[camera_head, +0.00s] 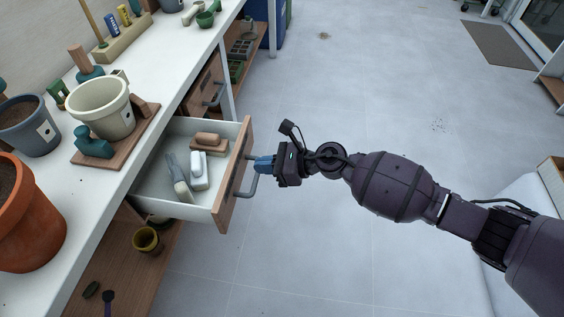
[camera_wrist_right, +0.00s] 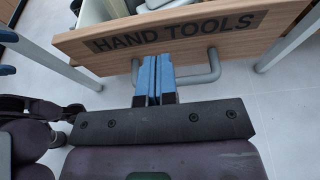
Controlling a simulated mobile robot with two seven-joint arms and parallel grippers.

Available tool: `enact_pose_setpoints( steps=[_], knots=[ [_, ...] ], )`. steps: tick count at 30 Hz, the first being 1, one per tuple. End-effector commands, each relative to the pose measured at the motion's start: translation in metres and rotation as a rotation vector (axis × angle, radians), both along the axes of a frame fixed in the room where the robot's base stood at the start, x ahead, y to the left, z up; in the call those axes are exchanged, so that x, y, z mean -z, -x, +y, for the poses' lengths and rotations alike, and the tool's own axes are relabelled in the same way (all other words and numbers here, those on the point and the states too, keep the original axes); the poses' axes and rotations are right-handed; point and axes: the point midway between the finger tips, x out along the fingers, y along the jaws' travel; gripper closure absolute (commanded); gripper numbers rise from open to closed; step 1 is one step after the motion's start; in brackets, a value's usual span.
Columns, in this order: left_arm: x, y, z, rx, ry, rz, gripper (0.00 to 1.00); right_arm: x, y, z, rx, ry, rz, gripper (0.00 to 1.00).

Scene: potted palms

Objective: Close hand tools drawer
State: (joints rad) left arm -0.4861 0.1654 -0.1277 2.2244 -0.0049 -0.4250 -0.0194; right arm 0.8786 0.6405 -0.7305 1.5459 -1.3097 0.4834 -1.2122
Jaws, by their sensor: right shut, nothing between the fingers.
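The hand tools drawer (camera_head: 232,183) is pulled out from under the white bench in the head view. It holds several items, including a white block-like one and a brown one. Its wooden front reads HAND TOOLS in the right wrist view (camera_wrist_right: 220,35). A grey bar handle (camera_head: 240,191) is on that front and also shows in the right wrist view (camera_wrist_right: 213,70). My right gripper (camera_head: 258,163) is shut and empty, its blue fingertips at the handle, close to the drawer front; I cannot tell whether they touch it.
The white bench top (camera_head: 60,265) holds a terracotta pot (camera_head: 30,225), a cream pot (camera_head: 102,108) and a dark grey pot (camera_head: 28,128). A lower shelf (camera_head: 135,275) lies beneath.

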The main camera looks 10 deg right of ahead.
Motion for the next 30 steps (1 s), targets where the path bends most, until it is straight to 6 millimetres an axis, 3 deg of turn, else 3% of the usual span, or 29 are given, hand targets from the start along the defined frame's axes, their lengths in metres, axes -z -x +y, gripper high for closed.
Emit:
enact_pose_setpoints(
  steps=[3,10,30],
  knots=[
    [-0.003,-0.003,-0.001,0.004,0.000,-0.010,0.00,0.001,-0.006,0.018,-0.001,-0.001,-0.001,1.00],
    [-0.001,-0.003,-0.001,0.006,-0.003,-0.008,0.00,0.001,-0.012,0.038,-0.001,0.000,-0.001,1.00],
    [0.000,-0.003,-0.001,0.007,-0.004,-0.005,0.00,0.001,-0.014,0.042,0.000,0.000,0.000,1.00]
  ],
)
